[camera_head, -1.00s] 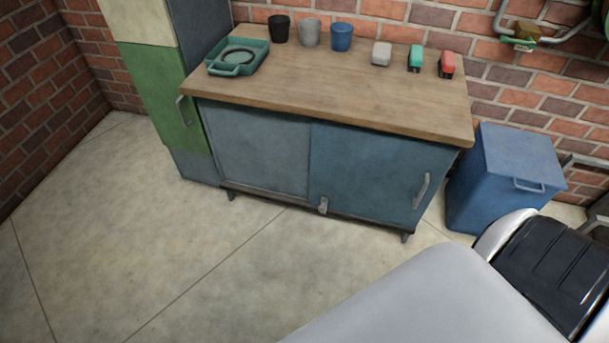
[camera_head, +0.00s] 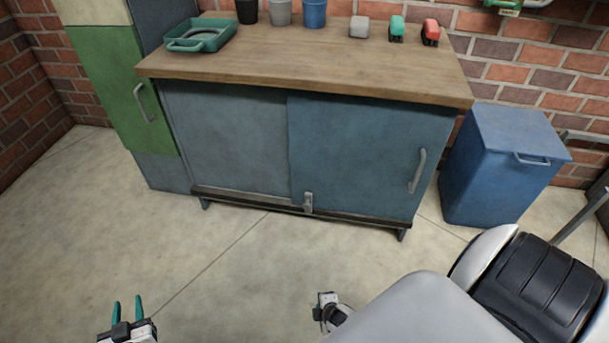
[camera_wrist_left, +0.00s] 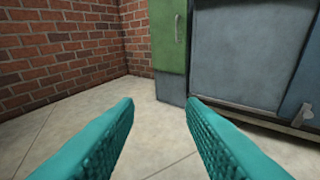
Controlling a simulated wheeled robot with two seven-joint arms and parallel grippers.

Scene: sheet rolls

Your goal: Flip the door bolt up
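The door bolt (camera_head: 308,202) is a small grey metal piece at the bottom of the blue cabinet, where the two sliding doors meet. It also shows at the right of the left wrist view (camera_wrist_left: 301,115). The right door (camera_head: 358,155) has a grey handle. My left gripper (camera_head: 127,310) is at the lower left of the head view, over the floor, well apart from the bolt. Its teal fingers are open with nothing between them. Part of my right arm's end (camera_head: 328,308) shows at the bottom middle; its fingers cannot be made out.
The wooden worktop (camera_head: 300,68) holds a teal tray (camera_head: 182,45), several cups and staplers. A blue bin (camera_head: 500,165) stands right of the cabinet, a green locker (camera_head: 135,95) left of it. The floor in front is clear.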

